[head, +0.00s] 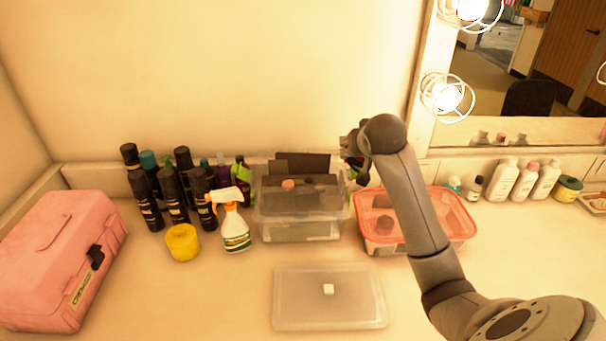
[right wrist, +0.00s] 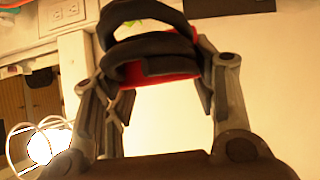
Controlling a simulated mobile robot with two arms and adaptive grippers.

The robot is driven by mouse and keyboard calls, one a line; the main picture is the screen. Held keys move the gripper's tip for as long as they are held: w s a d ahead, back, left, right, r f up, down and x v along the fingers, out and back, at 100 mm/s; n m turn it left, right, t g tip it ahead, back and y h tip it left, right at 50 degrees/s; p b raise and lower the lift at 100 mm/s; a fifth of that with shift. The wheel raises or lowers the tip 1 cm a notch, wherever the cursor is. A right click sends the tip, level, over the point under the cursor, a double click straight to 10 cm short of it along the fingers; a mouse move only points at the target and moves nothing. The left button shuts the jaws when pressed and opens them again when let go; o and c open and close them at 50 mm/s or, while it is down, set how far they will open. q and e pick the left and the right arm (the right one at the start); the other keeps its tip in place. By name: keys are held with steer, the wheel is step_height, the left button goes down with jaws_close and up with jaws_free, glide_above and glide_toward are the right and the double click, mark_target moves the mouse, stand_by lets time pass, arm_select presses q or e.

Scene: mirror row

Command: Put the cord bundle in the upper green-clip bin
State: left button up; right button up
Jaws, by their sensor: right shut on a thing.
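My right gripper (head: 350,155) is raised at the right end of the stacked clear bins, near the back wall. In the right wrist view its two fingers (right wrist: 158,85) are shut on the cord bundle (right wrist: 150,45), dark loops with red showing between them. In the head view the bundle is mostly hidden by the gripper and arm. The upper clear bin (head: 262,200) is open and sits on a lower clear one (head: 300,235). Its clips are too small to make out surely. Dark items and a small orange one show in it. My left gripper is not in view.
A clear red-rimmed bin (head: 465,222) stands right of the stack, partly behind my arm. A clear lid (head: 300,305) lies in front. A spray bottle (head: 235,230), yellow tub (head: 183,243), several dark bottles (head: 145,200) and a pink case (head: 55,260) stand left.

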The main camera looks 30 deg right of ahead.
steer(key=p, duration=0.2)
glide_above(310, 184)
steer(key=s+d, duration=0.2)
steer(key=s, duration=0.2)
step_height(310, 184, down, 4)
steer(key=w+f, duration=0.1)
steer(key=w+a+f+p, duration=0.1)
steer(key=f, duration=0.1)
steer(key=shift+w, duration=0.3)
steer(key=shift+w+a+f, duration=0.25)
steer(key=shift+w+f, duration=0.2)
steer(key=shift+f, duration=0.2)
steer(key=shift+w+a+f, duration=0.1)
steer(key=shift+f, duration=0.05)
steer(key=f+p, duration=0.1)
steer(key=f, duration=0.2)
steer(key=shift+w, duration=0.2)
steer(key=shift+f, duration=0.3)
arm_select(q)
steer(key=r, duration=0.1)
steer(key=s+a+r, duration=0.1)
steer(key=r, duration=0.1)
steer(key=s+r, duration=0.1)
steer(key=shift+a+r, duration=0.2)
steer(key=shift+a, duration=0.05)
